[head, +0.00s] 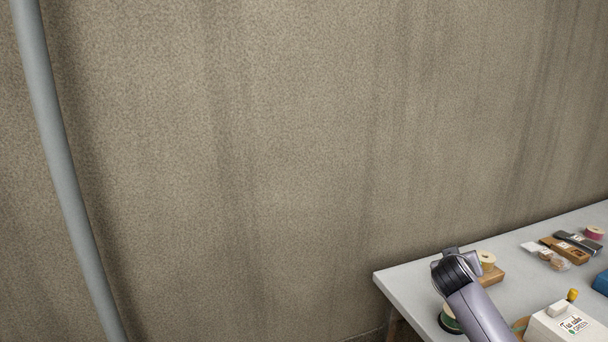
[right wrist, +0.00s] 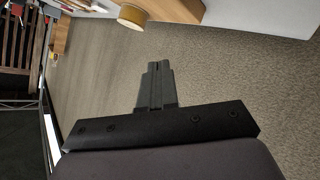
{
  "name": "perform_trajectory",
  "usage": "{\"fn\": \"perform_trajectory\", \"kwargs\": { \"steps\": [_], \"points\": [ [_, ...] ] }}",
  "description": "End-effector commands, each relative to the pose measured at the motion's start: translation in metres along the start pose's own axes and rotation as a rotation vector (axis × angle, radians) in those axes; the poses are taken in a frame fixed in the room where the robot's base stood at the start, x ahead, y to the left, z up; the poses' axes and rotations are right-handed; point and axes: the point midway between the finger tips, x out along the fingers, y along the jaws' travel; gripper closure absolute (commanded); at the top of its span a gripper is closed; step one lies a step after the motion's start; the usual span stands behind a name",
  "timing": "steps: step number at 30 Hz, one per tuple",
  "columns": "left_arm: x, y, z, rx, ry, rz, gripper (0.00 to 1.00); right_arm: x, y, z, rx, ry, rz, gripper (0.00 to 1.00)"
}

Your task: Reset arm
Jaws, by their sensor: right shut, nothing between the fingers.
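My right gripper (right wrist: 155,70) shows in the right wrist view with its two dark fingers together and nothing between them. It points at a plain brown textured surface and touches no object that I can see. In the head view my right arm (head: 474,308) rises from the bottom right, in front of the left end of the grey table (head: 405,284). Its fingers cannot be made out clearly there. My left gripper is in neither view.
The table holds a white labelled box (head: 566,325), a wooden block (head: 492,275) with a spool, dark and brown bars (head: 565,250), and a pink spool (head: 594,233). A brown wall (head: 270,150) fills the rest, with a grey pipe (head: 62,160) at left.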

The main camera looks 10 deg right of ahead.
Motion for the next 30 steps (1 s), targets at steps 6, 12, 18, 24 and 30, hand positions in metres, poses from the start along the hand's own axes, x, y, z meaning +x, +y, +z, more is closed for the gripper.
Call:
{"fn": "perform_trajectory", "kwargs": {
  "steps": [6, 12, 18, 24, 30],
  "points": [
    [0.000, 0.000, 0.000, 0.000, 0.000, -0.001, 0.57, -0.016, -0.051, -0.058, -0.009, 0.313, -0.272, 1.00],
    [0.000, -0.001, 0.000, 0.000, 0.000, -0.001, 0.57, -0.044, -0.068, -0.101, 0.037, 0.570, -0.401, 1.00],
    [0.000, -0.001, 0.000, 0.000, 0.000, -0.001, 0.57, -0.062, -0.103, -0.060, 0.035, 0.599, -0.486, 1.00],
    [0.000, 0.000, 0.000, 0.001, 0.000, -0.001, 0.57, -0.086, -0.144, 0.027, 0.006, 0.510, -0.575, 1.00],
    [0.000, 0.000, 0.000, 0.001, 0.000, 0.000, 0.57, -0.126, -0.175, 0.127, -0.011, 0.397, -0.672, 1.00]
  ]
}}
